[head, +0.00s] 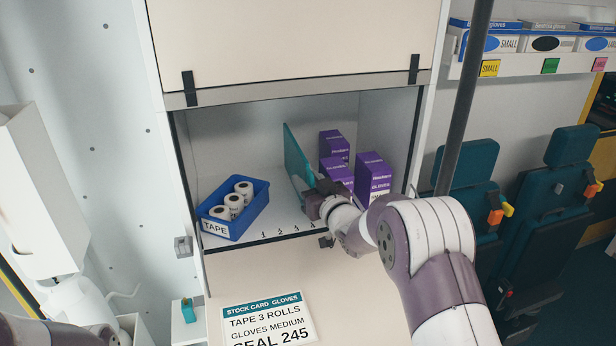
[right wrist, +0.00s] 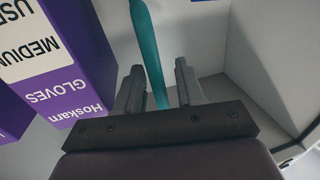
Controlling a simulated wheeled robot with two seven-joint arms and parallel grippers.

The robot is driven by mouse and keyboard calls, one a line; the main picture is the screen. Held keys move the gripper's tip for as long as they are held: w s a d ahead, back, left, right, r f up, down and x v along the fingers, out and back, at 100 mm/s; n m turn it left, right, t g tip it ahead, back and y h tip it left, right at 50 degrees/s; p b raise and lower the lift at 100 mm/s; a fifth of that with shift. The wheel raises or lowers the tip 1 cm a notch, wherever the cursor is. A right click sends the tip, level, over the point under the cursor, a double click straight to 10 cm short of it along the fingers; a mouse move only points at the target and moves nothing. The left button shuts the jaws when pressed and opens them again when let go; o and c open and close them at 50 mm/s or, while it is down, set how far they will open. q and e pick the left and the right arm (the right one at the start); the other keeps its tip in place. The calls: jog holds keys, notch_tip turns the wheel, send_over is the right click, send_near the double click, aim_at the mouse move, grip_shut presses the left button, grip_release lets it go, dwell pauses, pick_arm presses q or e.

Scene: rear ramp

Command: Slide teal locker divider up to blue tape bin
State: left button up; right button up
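The teal divider (head: 296,158) stands upright in the open locker, between the blue tape bin and the purple glove boxes. The blue tape bin (head: 246,217) sits to its left with white tape rolls in it; bare shelf shows between them. My right gripper (head: 314,202) is at the divider's front edge. In the right wrist view, the divider (right wrist: 149,45) stands between the two fingers (right wrist: 160,88), with a gap showing beside it, so the gripper looks open around it. My left gripper is out of view.
Several purple glove boxes (head: 372,172) stand right of the divider, close to my right gripper. The locker's raised door (head: 290,45) hangs above the opening. A dark pole (head: 464,100) rises to the right. A stock card (head: 264,318) is on the panel below.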

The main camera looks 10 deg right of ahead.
jog(key=shift+w, duration=0.2)
grip_shut()
jog(key=a+b, duration=0.2)
jog(key=a, duration=0.2)
jog(key=shift+s+a, duration=0.1)
grip_release()
